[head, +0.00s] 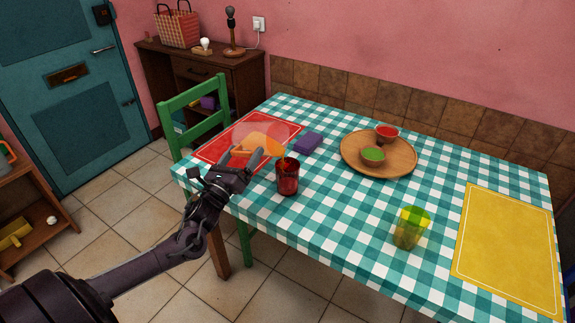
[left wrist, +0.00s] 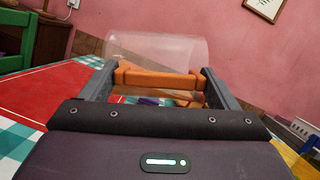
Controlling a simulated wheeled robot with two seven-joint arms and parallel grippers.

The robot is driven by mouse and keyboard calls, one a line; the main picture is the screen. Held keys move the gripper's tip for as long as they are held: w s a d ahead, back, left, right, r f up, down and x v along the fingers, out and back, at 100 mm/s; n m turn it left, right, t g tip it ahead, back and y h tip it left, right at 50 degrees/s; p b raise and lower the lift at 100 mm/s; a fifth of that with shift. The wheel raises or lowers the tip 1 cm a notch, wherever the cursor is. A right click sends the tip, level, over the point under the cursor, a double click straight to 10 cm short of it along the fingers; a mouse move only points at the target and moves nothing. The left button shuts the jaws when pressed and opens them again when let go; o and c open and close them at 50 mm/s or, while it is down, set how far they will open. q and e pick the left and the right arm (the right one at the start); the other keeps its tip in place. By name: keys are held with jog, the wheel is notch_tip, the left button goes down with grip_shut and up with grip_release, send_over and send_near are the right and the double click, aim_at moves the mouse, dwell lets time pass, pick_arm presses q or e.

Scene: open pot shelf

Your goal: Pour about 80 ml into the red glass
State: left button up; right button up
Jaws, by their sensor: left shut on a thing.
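My left gripper (head: 246,158) is shut on the orange handle (left wrist: 157,79) of a clear jug (left wrist: 155,48). In the head view the jug (head: 262,144) is tipped over to the right, above the table, with orange liquid inside. Its mouth end is just above and left of the red glass (head: 288,178). A thin orange streak reaches down from the mouth towards the glass rim. The red glass stands upright on the checked cloth, dark red; its liquid level is not clear. My right gripper is not in view.
A red mat (head: 215,152) lies under the jug. A yellow-green glass (head: 410,228) and yellow mat (head: 510,245) are on the right. A green chair (head: 168,108) stands left.

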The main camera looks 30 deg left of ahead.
pick_arm(q)
jog(key=shift+d+r+m, duration=0.15)
jog(key=shift+r+m, duration=0.1)
jog(key=shift+m, duration=0.05)
dwell(0.5)
jog(key=n, duration=0.1)
jog(key=f+n+y+p, duration=0.1)
jog(key=n, duration=0.2)
jog(key=shift+a+f+g+y, duration=0.3)
jog(key=shift+a+f, duration=0.05)
jog(key=shift+a, duration=0.05)
jog(key=shift+a+f+n, duration=0.1)
jog(key=shift+f+n, duration=0.25)
jog(key=shift+n, duration=0.25)
jog(key=shift+r+n+g+y+p, duration=0.3)
jog(key=shift+n+p, duration=0.5)
jog(key=shift+p, duration=0.25)
jog(key=shift+f+n, duration=0.1)
jog(key=shift+n, duration=0.2)
jog(key=shift+f, duration=0.1)
